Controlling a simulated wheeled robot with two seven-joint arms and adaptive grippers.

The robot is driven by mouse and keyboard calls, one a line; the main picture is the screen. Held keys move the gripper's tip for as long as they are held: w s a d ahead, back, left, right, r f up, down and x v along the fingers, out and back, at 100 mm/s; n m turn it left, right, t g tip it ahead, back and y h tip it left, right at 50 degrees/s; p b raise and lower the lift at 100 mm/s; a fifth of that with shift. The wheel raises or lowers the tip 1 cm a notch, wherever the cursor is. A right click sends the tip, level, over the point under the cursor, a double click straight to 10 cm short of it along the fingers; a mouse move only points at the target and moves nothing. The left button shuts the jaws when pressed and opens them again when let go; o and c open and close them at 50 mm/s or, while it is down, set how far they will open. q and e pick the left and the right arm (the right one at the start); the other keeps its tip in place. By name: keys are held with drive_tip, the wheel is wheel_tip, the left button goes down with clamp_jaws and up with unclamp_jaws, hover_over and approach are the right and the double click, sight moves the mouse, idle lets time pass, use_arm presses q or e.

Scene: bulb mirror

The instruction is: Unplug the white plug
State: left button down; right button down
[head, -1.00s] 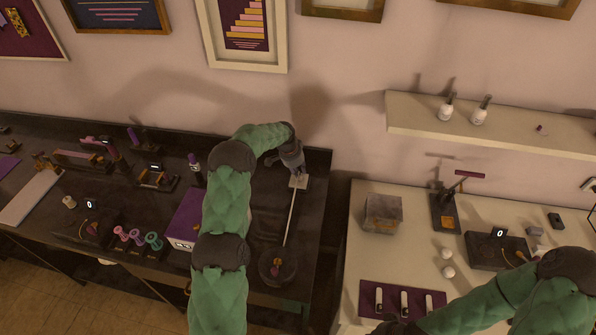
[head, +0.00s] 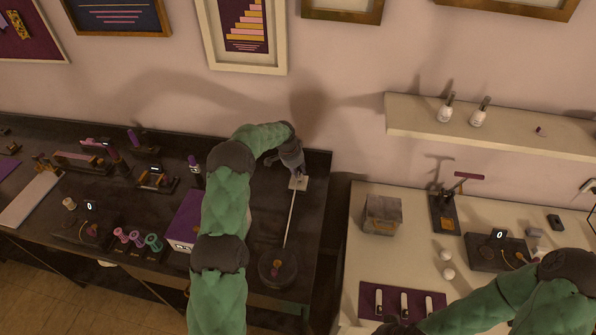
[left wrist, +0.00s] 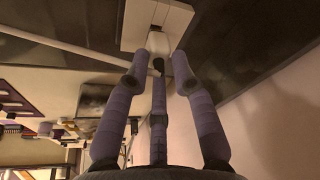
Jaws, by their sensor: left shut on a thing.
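The white plug (left wrist: 158,42) sits at the white socket plate (left wrist: 133,14) in the left wrist view, between the fingertips of my left gripper (left wrist: 160,62). In the head view my left gripper (head: 298,172) is at the far right of the dark table, over the socket plate (head: 299,184), and mostly hides the plug. The gripper is shut on the plug. A white cord (head: 290,222) runs from there to a round dark base (head: 277,268). My right gripper (head: 397,327) is at the bottom edge, and its fingers are unclear.
A purple box (head: 187,222) stands left of the cord, partly behind my left arm. The dark table (head: 250,290) has a raised back edge near the wall. A pale table (head: 410,265) to the right holds a grey block (head: 382,214) and several small items.

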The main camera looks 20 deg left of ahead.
use_arm(q)
drive_tip(key=shift+r, duration=0.15)
drive_tip(key=shift+r+p, duration=0.3)
drive_tip(key=shift+r, duration=1.05)
